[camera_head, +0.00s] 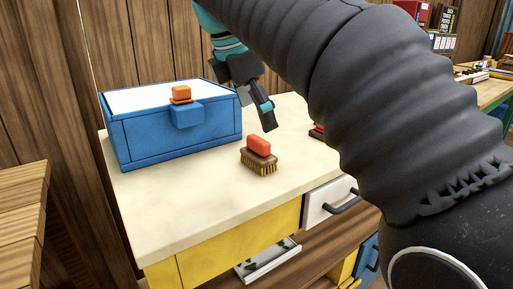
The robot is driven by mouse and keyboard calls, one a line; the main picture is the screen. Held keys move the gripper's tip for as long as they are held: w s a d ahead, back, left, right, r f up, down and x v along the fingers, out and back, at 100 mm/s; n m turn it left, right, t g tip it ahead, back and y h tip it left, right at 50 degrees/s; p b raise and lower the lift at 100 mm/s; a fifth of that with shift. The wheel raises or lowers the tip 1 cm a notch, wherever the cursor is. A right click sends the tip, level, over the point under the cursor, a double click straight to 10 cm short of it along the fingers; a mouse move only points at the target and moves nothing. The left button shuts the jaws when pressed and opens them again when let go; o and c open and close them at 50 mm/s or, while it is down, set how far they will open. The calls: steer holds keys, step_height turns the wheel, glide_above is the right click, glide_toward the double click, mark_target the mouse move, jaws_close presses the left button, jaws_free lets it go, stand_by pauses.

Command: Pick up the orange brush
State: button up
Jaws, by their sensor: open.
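A brush (258,158) with a red-orange top, a brown body and yellow bristles stands bristles down on the pale countertop (190,205).
A red and dark thing (317,130) on the counter is partly hidden by my arm. A white drawer front (327,203) with a dark handle is below the counter edge. Wooden steps (20,205) stand at left. Counter around the brush's left and front is clear.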

mark_target(255, 140)
steer(key=f+n, duration=0.1)
steer(key=f, duration=0.1)
steer(key=w+f, duration=0.1)
steer(key=w+f+n, duration=0.1)
steer(key=f, duration=0.1)
steer(key=shift+w+a+f+n, duration=0.25)
steer(key=shift+a+f+n, duration=0.05)
steer(key=shift+f, duration=0.05)
steer(key=x, duration=0.5)
steer(key=shift+w+d+r+b, duration=0.15)
steer(key=shift+w+d+b, duration=0.1)
steer(key=shift+b, duration=0.1)
steer(key=c, duration=1.1)
steer(key=shift+r, duration=0.15)
